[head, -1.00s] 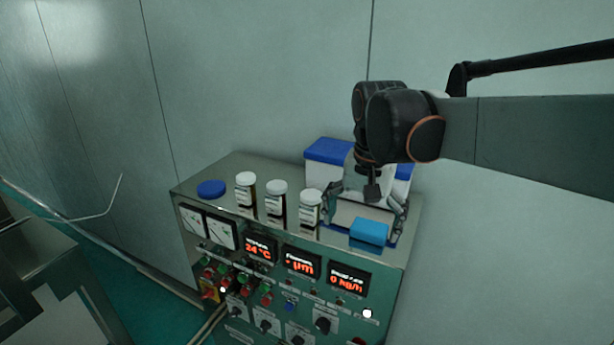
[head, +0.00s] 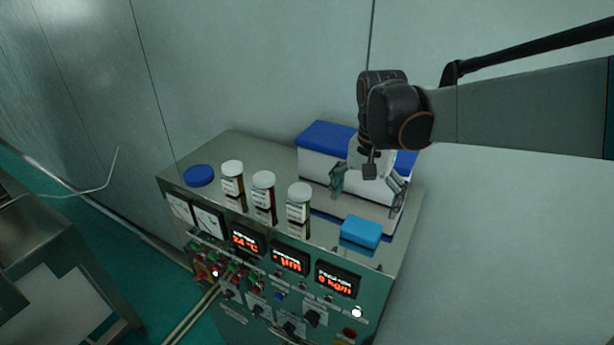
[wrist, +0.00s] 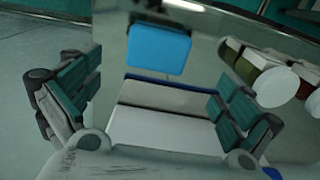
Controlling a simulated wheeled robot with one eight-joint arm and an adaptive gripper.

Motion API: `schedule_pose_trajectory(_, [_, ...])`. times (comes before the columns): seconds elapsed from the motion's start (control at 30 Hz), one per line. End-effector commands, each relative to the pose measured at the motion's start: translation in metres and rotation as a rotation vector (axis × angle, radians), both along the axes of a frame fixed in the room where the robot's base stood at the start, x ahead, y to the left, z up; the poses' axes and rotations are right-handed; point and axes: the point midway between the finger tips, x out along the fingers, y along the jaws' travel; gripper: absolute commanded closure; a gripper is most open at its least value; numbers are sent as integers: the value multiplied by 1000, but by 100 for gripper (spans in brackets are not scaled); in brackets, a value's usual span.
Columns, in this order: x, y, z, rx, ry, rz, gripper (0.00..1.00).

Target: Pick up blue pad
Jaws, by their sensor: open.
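The blue pad (head: 361,232) is a small light-blue block lying on the shiny top of the control cabinet, near its front right edge. It also shows in the wrist view (wrist: 158,49), at the upper middle beyond the fingers. My gripper (head: 368,190) is open and empty, above the cabinet top and behind the pad, in front of the white box with a blue lid. In the wrist view the two green-padded fingers of my gripper (wrist: 160,100) stand wide apart, with the pad outside them. Nothing hides the pad.
Several items stand on the cabinet top (head: 225,225): white-capped bottles (head: 264,195) left of the pad and a round dark-blue lid (head: 199,175) at far left. The white box with a blue lid (head: 325,150) stands behind my gripper. The wall is close behind.

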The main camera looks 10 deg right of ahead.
Motion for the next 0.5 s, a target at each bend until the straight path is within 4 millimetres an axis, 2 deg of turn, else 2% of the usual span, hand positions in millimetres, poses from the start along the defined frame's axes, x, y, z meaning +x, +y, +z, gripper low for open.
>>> schedule_pose_trajectory(0.1, [2,0,-15,0,0,0,2])
schedule_pose_trajectory(0.37, [1,-1,-31,0,0,0,2])
schedule_pose_trajectory(0.5, [0,-3,-48,0,0,0,2])
